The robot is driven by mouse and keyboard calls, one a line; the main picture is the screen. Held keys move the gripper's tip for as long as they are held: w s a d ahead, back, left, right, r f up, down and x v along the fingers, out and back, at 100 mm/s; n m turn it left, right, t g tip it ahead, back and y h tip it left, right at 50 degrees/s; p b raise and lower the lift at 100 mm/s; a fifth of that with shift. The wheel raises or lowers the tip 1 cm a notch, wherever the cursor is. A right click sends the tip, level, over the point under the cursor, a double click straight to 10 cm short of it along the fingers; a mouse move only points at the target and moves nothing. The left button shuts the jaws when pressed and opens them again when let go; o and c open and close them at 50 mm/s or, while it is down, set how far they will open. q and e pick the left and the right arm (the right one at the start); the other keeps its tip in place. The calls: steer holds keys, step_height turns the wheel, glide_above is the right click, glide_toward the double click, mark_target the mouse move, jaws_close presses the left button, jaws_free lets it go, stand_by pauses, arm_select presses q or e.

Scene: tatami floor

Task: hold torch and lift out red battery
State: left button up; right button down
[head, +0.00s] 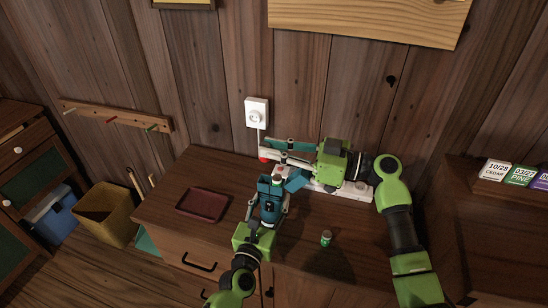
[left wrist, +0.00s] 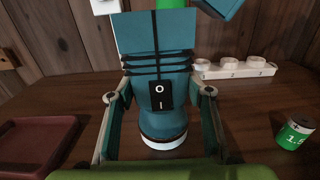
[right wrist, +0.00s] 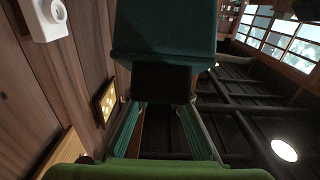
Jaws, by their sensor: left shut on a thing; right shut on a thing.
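The teal torch (head: 269,204) stands upright on the cabinet top, and in the left wrist view (left wrist: 158,55) it shows a black O/I switch. My left gripper (head: 270,212) is shut on its lower body. A green end (left wrist: 174,3) shows at its top, with a teal flap (left wrist: 222,6) beside it. My right gripper (head: 280,150) reaches in from the right, behind and above the torch. In the right wrist view its fingers are shut on a black-and-teal piece (right wrist: 165,80); I cannot tell whether this is part of the torch. I cannot make out a red battery.
A green-and-white battery (head: 326,239) stands at the front right of the cabinet top (head: 300,240). A dark red tray (head: 202,205) lies left of the torch. A white power strip (head: 352,190) runs behind, below my right arm. A wall outlet (head: 257,113) is behind.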

arm_select(q)
steer(key=o, duration=1.5)
steer(key=shift+s, duration=0.1)
steer(key=v, duration=1.2)
